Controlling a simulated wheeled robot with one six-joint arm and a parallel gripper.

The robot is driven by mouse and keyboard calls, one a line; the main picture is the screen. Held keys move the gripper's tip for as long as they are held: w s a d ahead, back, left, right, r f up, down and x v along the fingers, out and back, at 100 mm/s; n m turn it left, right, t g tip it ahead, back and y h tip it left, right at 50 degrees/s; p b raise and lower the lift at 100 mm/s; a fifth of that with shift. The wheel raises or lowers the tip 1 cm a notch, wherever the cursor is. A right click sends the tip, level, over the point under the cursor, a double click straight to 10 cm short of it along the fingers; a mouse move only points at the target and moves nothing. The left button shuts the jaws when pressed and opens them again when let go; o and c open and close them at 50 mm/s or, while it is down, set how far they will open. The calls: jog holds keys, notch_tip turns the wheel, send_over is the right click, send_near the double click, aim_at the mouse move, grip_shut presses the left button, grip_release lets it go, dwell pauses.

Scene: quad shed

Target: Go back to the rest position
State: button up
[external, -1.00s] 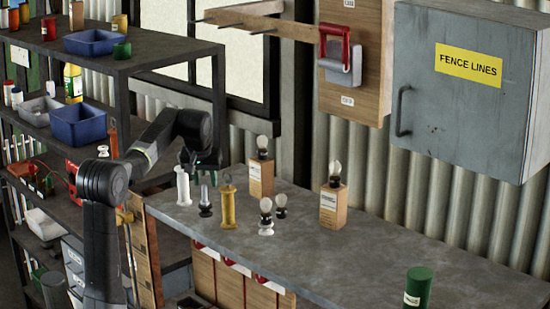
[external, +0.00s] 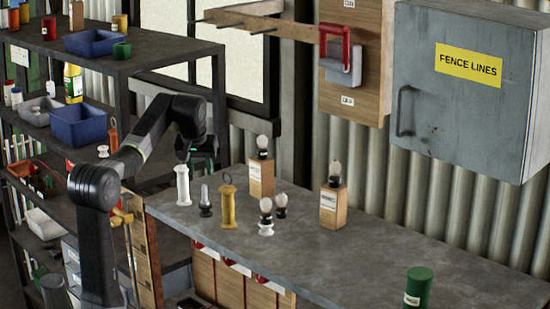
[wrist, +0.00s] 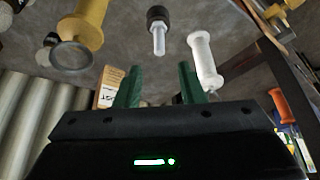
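My gripper (external: 203,160) hangs above the back left end of the grey workbench (external: 370,255) in the external view. In the wrist view its two green fingers (wrist: 160,86) stand apart with nothing between them. A white insulator (external: 182,185), a dark bolt-like piece with a grey tip (external: 205,201) and a yellow handle with a ring (external: 228,206) stand upright on the bench near it. In the wrist view, the yellow handle (wrist: 80,35), the bolt-like piece (wrist: 158,30) and the white insulator (wrist: 205,60) are beyond the fingers, apart from them.
Two wooden boxes with bulb-like tops (external: 261,175) (external: 333,205) stand on the bench. Two small bulb-topped pieces (external: 266,215) (external: 281,205) stand nearby. A green can (external: 418,288) is at the front right. A shelf (external: 170,50) with blue bins stands left. The bench middle right is clear.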

jog(key=x, duration=1.1)
jog(key=shift+f, duration=0.1)
notch_tip(320, 180, up, 10)
jog(key=s+a+f+n+y+b, duration=0.1)
jog(key=s+a+n+b, duration=0.25)
jog(key=s+b, duration=0.65)
jog(key=p, duration=0.8)
send_near(206, 193)
jog(key=w+d+f, duration=0.1)
jog(key=w+d, duration=0.3)
jog(key=d, duration=0.2)
jog(key=shift+w+d+f, duration=0.1)
jog(key=shift+w+d, duration=0.35)
jog(key=shift+d, duration=0.1)
